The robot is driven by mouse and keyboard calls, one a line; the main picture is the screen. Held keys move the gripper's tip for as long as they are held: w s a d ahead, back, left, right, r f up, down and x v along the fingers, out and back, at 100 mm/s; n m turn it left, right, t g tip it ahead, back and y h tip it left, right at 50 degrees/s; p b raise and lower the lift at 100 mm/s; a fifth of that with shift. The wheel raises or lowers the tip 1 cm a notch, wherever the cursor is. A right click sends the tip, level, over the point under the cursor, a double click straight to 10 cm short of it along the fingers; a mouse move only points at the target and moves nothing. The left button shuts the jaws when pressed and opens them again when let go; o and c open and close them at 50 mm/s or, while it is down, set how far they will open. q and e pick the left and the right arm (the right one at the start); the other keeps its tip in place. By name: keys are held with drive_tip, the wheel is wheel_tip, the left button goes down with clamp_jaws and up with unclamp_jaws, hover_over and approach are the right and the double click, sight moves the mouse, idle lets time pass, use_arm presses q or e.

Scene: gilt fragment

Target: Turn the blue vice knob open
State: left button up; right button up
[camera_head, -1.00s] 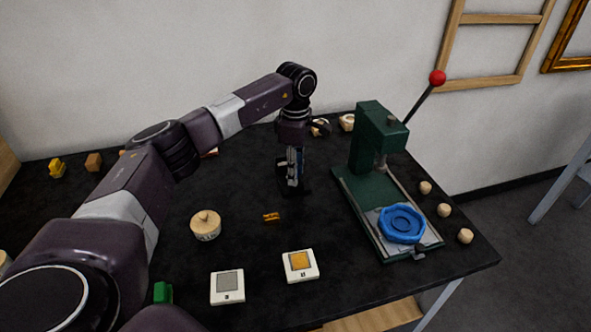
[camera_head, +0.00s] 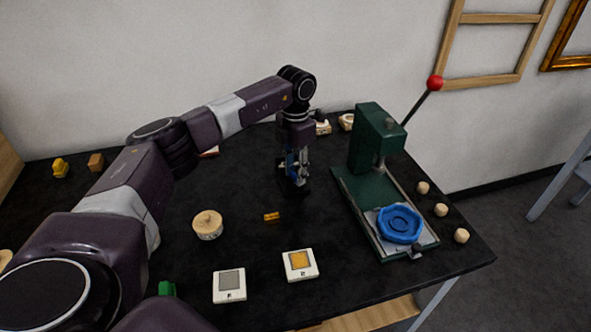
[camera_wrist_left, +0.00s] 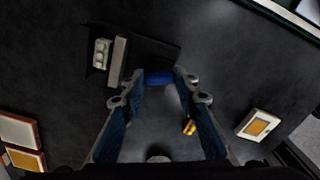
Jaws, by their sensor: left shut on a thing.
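My left gripper (camera_head: 293,182) points down over the small dark vice at the middle of the black table. In the left wrist view its two blue-padded fingers (camera_wrist_left: 163,78) close around the blue vice knob (camera_wrist_left: 159,78), one fingertip at each side. The vice (camera_wrist_left: 118,60), black with light grey parts, lies beyond the fingertips, to the upper left. In the head view the gripper largely hides the vice and knob. How far the knob is turned cannot be told. My right gripper is not in view.
A green press (camera_head: 376,140) with a red-tipped lever and a blue octagonal dish (camera_head: 400,223) stands to the right. A small orange piece (camera_head: 272,216), a round wooden pot (camera_head: 207,224) and two white square pads (camera_head: 300,264) lie nearer. Bare table surrounds the vice.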

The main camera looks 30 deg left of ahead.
use_arm(q)
drive_tip(key=n+p, duration=0.1)
drive_tip(key=n, duration=0.5)
drive_tip(key=shift+r, duration=0.1)
drive_tip(key=n+p, duration=0.1)
drive_tip(key=n, duration=0.3)
drive_tip(key=n+p, duration=0.1)
drive_tip(key=n, duration=0.2)
drive_tip(key=shift+n, duration=0.4)
drive_tip(key=n+p, duration=0.2)
drive_tip(key=n, duration=0.4)
drive_tip(key=shift+r+p, duration=0.1)
drive_tip(key=shift+p, duration=0.2)
drive_tip(key=n+p, duration=0.1)
drive_tip(key=n, duration=0.3)
drive_tip(key=shift+w+p, duration=0.1)
drive_tip(key=shift+p, duration=0.25)
drive_tip(key=shift+n+p, duration=0.45)
drive_tip(key=shift+n, duration=0.85)
